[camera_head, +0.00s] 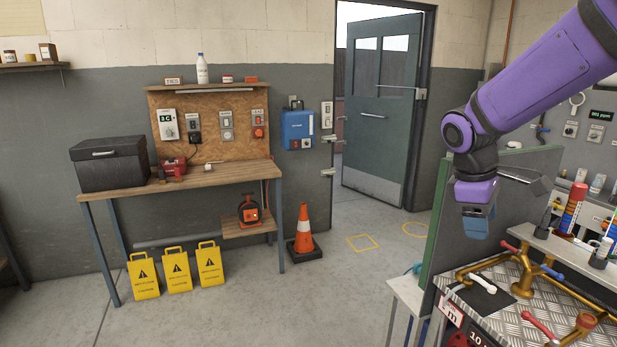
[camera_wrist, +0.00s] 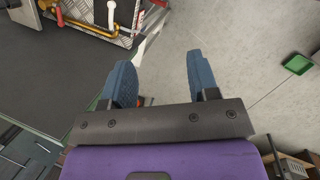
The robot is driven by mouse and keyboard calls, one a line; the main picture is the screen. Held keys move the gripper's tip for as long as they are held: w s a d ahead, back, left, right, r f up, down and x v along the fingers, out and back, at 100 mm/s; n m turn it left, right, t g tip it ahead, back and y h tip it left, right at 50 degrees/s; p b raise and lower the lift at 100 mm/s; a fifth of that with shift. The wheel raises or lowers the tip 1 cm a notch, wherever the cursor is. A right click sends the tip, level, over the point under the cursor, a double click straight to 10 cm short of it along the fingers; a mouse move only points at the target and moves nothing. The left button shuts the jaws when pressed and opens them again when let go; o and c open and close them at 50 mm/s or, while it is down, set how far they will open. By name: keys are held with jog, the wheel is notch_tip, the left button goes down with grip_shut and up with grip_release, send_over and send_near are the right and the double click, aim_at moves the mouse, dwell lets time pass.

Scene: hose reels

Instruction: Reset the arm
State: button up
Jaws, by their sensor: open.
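My purple arm reaches in from the upper right in the head view. My gripper (camera_head: 477,222) hangs beside a dark green panel, above the left end of a metal-topped bench. In the wrist view my gripper (camera_wrist: 160,80) has its two blue fingers wide apart. Nothing is between the fingers except the grey floor beyond. In the head view the fingers overlap, so the gap does not show there.
The bench (camera_head: 545,325) carries brass pipework with red and blue handles (camera_head: 527,270). The green panel (camera_head: 462,215) stands close to my gripper. A wooden workbench (camera_head: 190,181), yellow signs (camera_head: 178,270) and a cone (camera_head: 304,235) are at left. The middle floor is clear.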

jog(key=s+r+m+t+y, duration=0.1)
jog(key=s+r+m+t, duration=0.1)
jog(key=s, duration=0.8)
jog(key=s+a+r+m+t+y, duration=0.1)
jog(key=s+r+m, duration=0.4)
jog(key=s, duration=0.5)
jog(key=shift+s+a+r+m+t+y, duration=0.2)
jog(key=shift+s+a+m+t+y, duration=0.15)
jog(key=shift+m+t+y, duration=0.6)
jog(key=shift+m+h, duration=0.25)
